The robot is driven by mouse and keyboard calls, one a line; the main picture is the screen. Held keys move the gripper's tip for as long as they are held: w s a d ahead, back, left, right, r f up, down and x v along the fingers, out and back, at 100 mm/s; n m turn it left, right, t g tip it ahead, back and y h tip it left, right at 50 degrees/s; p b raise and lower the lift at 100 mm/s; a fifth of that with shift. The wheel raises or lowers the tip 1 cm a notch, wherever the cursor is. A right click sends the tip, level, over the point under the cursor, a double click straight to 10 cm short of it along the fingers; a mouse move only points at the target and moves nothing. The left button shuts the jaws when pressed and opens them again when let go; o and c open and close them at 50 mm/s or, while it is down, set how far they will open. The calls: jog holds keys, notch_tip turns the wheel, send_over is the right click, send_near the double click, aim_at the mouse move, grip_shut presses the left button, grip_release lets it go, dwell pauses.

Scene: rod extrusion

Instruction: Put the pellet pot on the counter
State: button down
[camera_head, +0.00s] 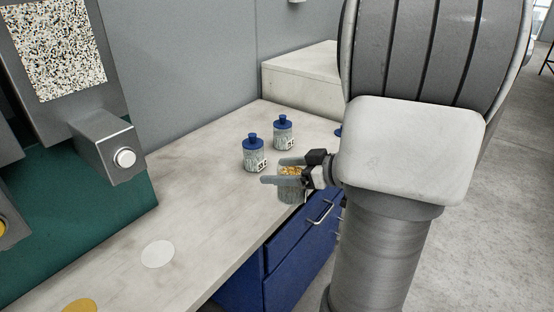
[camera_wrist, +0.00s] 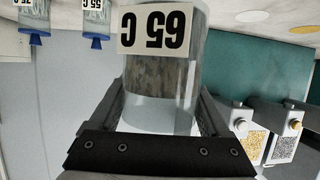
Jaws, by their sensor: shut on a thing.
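The pellet pot (camera_head: 291,192) is a clear cylinder with yellowish pellets showing at its open top. My gripper (camera_head: 273,171) is shut around its sides, near the counter's front edge. The pot looks upright, but I cannot tell whether its base touches anything. In the wrist view the pot (camera_wrist: 160,85) fills the middle between my fingers, with a white label reading "65 C" upside down. The counter (camera_head: 205,205) is a pale worktop running from the lower left to the back.
Two blue-capped labelled bottles, one nearer (camera_head: 254,158) and one farther (camera_head: 283,135), stand just behind the pot. A white disc (camera_head: 157,254) and a yellow disc (camera_head: 80,305) lie on the clear front-left counter. A teal machine (camera_head: 95,210) stands left; blue drawers (camera_head: 290,255) are below.

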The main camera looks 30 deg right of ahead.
aim_at(281, 190)
jog(key=shift+w+a+f+b, duration=0.7)
jog(key=shift+w+f+b, duration=0.45)
jog(key=shift+w+f, duration=0.65)
jog(key=shift+w+a+f+b, duration=0.7)
jog(key=shift+w+f+b, duration=0.5)
jog(key=shift+w+f, duration=0.6)
jog(key=shift+w+a+f+b, duration=0.7)
jog(key=shift+w+f+b, duration=0.45)
jog(key=shift+w+f, duration=0.65)
jog(key=shift+f, duration=0.1)
grip_release()
jog(key=shift+f, duration=0.1)
jog(key=shift+s+d+r, duration=0.1)
jog(key=shift+s+r, duration=0.05)
jog(key=shift+r, duration=0.15)
jog(key=p+v, duration=0.4)
jog(key=v, duration=0.7)
jog(key=shift+s+d, duration=0.15)
jog(key=shift+s, duration=0.25)
